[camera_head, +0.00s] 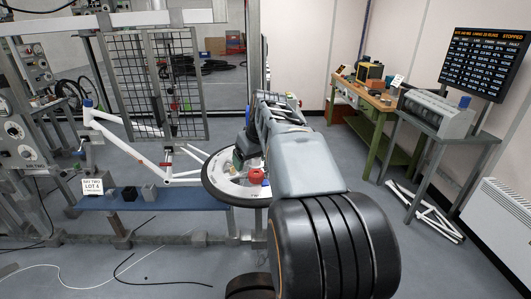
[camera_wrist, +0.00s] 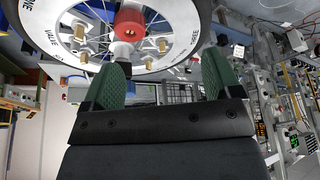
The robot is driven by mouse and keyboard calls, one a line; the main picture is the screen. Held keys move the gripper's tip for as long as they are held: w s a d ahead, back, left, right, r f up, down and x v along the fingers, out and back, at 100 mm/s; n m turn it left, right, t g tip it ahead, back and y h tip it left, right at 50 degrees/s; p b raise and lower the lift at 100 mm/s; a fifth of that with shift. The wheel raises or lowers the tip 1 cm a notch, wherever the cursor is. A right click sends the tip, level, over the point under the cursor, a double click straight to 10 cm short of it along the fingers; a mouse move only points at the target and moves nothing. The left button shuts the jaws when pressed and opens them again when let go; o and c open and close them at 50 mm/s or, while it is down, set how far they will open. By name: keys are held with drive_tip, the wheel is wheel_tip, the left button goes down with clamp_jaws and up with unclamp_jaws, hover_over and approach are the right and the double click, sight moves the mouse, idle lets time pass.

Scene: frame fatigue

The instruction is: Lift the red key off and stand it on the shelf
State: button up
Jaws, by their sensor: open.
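The red key (camera_wrist: 130,20) is a round red piece on the hub area of a white dial-like wheel (camera_wrist: 183,52) with a dark rim, brass pegs and lettering. In the head view the red key (camera_head: 256,176) sits on the wheel (camera_head: 222,184), partly behind my arm. My gripper (camera_wrist: 163,84) has green pads set wide apart with nothing between them; the red key is just beyond, nearer the left pad. In the head view my gripper (camera_head: 246,155) is mostly hidden above the wheel. A long blue shelf (camera_head: 175,198) lies left of the wheel.
Small dark and grey blocks (camera_head: 129,194) and a lot sign (camera_head: 92,187) stand on the blue shelf's left part. A white bicycle frame (camera_head: 128,147) and a mesh guard (camera_head: 160,85) stand behind. A workbench (camera_head: 378,101) and a screen (camera_head: 486,63) are at right.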

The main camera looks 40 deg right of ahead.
sight(256, 174)
drive_tip(key=w+d, duration=0.1)
drive_tip(key=d, duration=0.4)
drive_tip(key=x, duration=1.2)
drive_tip(key=shift+w+d+f+b, duration=0.2)
drive_tip(key=shift+w+f+b, duration=0.1)
drive_tip(key=shift+b, duration=0.1)
drive_tip(key=shift+c, duration=0.3)
drive_tip(key=shift+r, duration=0.1)
drive_tip(key=c, duration=1)
